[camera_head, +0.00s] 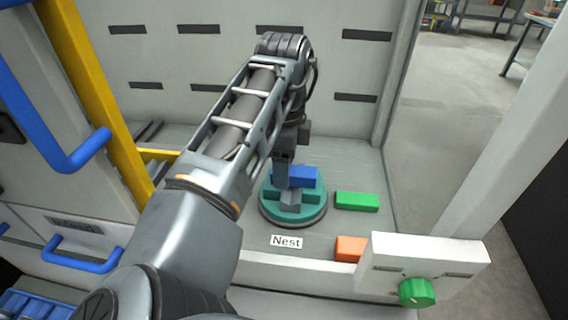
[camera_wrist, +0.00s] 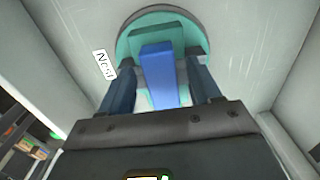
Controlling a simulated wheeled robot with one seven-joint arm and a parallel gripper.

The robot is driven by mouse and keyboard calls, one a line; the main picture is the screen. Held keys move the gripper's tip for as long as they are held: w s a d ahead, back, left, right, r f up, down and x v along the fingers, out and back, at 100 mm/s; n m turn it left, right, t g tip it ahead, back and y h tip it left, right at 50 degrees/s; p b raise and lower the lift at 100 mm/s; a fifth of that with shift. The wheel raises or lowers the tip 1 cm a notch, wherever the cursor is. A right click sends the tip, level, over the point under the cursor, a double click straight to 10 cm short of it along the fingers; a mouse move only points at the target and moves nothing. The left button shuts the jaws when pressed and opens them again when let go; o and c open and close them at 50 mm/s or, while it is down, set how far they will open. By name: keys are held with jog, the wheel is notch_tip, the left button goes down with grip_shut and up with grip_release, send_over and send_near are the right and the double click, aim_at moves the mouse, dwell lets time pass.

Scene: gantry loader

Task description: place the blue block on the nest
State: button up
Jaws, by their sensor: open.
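The blue block (camera_head: 303,177) sits on the nest (camera_head: 293,212), a round teal fixture with a grey base, on the floor of the loader. In the wrist view the blue block (camera_wrist: 158,72) lies between the two fingers of my gripper (camera_wrist: 160,90), over the teal nest (camera_wrist: 197,38). The fingers stand apart on either side of it, with gaps showing. In the head view my gripper (camera_head: 287,180) is down at the nest and partly hides the block. A "Nest" label (camera_head: 286,242) is in front of the fixture.
A green block (camera_head: 356,202) lies right of the nest. An orange block (camera_head: 350,248) is at the front right, partly hidden by a white control box (camera_head: 425,262) with a green knob (camera_head: 416,292). The back wall (camera_head: 220,60) and right post (camera_head: 400,70) bound the space.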

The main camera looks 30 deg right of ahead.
notch_tip(320, 180, up, 12)
jog(key=shift+b, duration=0.35)
jog(key=shift+f, duration=0.1)
dwell(0.4)
